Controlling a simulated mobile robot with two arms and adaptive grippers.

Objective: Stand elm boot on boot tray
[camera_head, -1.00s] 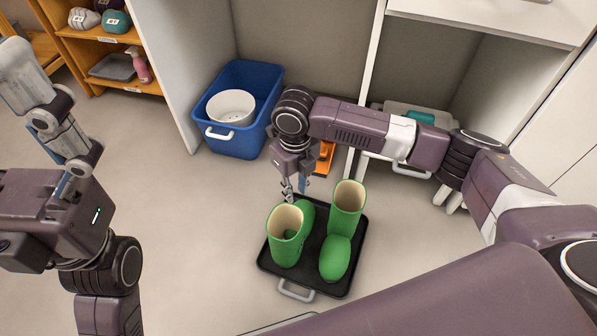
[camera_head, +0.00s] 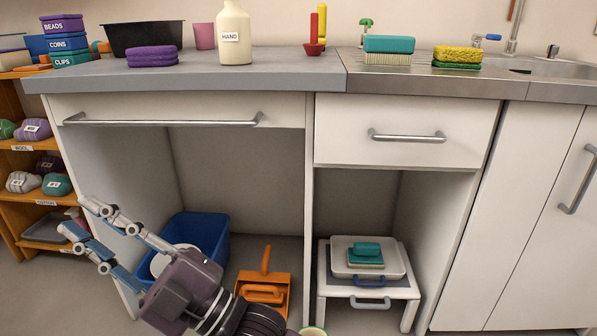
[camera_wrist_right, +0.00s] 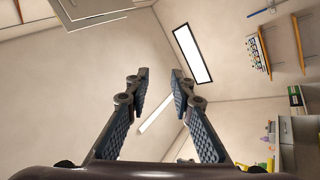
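Only a sliver of a boot's cream and green rim (camera_head: 313,331) shows at the bottom edge of the head view. I cannot tell which boot it belongs to. The boot tray and the rest of the boots are out of frame. My right gripper (camera_head: 76,215) is raised at the lower left, in front of the open cabinet, pointing up and left. Its fingers are apart and empty. The right wrist view also shows the open right gripper (camera_wrist_right: 160,76), with ceiling and walls beyond. My left gripper is not in view.
A blue bin (camera_head: 208,232) and an orange dustpan (camera_head: 263,291) stand under the counter (camera_head: 270,78). A white stool (camera_head: 340,289) holds a tray with a teal brush (camera_head: 366,252). An orange shelf (camera_head: 20,191) stands at the left.

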